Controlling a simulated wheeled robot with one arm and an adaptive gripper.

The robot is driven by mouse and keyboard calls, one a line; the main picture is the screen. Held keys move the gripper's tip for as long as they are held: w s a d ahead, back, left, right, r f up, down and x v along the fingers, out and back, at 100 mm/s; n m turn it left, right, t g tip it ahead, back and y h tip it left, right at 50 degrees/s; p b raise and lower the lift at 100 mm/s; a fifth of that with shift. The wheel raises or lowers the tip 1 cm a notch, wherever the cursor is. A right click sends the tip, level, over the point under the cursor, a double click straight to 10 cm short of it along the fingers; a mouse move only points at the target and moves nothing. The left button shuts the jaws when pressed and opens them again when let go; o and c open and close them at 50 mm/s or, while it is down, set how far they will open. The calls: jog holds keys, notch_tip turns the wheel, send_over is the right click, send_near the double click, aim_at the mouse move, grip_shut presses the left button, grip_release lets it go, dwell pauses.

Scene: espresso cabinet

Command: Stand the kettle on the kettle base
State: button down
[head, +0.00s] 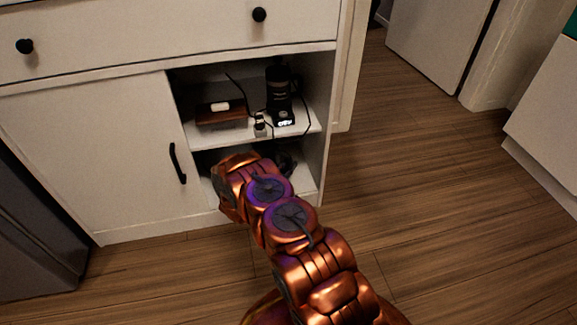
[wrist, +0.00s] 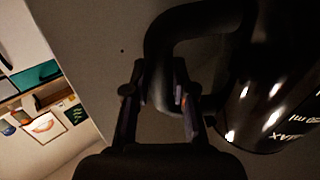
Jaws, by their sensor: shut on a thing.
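The kettle (wrist: 265,105) is glossy and dark with light lettering, at the right of the wrist view. Its black curved handle (wrist: 185,22) runs between my gripper's fingers (wrist: 159,88), and the gripper is shut on it. In the head view my arm reaches into the lower compartment of the cabinet and hides most of what is there. A dark shape (head: 287,163) shows just right of my wrist, probably part of the kettle. I cannot make out the kettle base in either view, nor tell whether the kettle touches the shelf.
The upper shelf (head: 215,133) holds a black appliance (head: 278,92), a brown box (head: 222,112), a small jar (head: 260,126) and dark cords. The closed cabinet door (head: 100,160) is on the left, and the right side wall bounds the opening. Wooden floor (head: 430,180) is clear on the right.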

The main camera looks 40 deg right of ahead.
jog(key=shift+f, duration=0.25)
dwell(0.3)
jog(key=c, duration=1.2)
grip_release()
jog(key=shift+c, duration=0.2)
jog(key=shift+f, duration=0.1)
jog(key=p+v, duration=0.3)
jog(key=v, duration=0.8)
jog(key=shift+p, duration=0.35)
jog(key=shift+s, duration=0.1)
